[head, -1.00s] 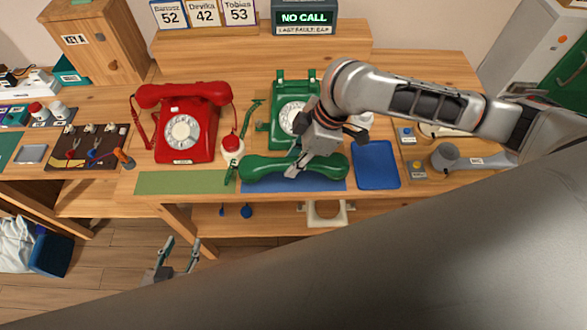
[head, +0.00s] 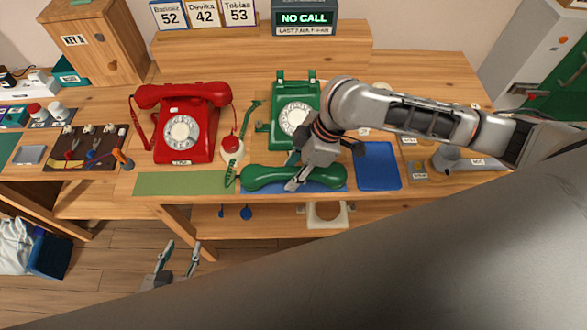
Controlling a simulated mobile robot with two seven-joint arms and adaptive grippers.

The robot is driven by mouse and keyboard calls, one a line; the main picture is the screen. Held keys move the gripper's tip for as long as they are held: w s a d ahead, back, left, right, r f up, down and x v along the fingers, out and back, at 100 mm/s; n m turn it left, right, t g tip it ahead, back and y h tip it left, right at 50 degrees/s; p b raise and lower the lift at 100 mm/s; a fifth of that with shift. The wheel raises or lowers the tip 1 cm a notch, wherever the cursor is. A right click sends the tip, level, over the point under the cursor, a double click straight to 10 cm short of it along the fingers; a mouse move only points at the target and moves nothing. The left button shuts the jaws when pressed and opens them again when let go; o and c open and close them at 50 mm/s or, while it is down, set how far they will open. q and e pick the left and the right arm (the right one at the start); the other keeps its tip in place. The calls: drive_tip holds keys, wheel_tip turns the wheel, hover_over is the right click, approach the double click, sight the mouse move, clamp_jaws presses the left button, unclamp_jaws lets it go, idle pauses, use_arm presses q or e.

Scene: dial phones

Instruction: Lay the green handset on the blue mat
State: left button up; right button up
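The green handset (head: 328,176) lies level, left to right, over the blue mat (head: 312,187) at the table's front edge. It covers most of the mat; whether it touches it I cannot tell. My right gripper (head: 293,172) has its fingers on both sides of the handset's middle and is shut on it. The green phone base (head: 287,105) stands behind, with no handset on its cradle, partly hidden by my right arm. My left gripper (head: 182,246) is open and empty, low in front of the table.
A red phone (head: 184,128) with its handset on stands to the left. A red-and-white object (head: 232,148) stands beside the green cord (head: 247,118). A green mat (head: 182,183) lies left of the blue mat, and a blue tray (head: 377,167) lies to its right.

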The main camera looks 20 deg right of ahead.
drive_tip(key=p+v, duration=0.1)
drive_tip(key=v, duration=0.6)
drive_tip(key=shift+d+r, duration=0.1)
drive_tip(key=shift+r, duration=0.25)
use_arm(q)
drive_tip(key=shift+s+a+y+p, duration=0.3)
drive_tip(key=shift+s+a+p, duration=0.15)
drive_tip(key=shift+a, duration=0.3)
use_arm(e)
drive_tip(key=v, duration=0.4)
drive_tip(key=shift+s+r, duration=0.1)
drive_tip(key=shift+r, duration=0.15)
use_arm(q)
drive_tip(key=shift+d+r, duration=0.1)
drive_tip(key=shift+d, duration=0.05)
drive_tip(key=shift+w+r, duration=0.1)
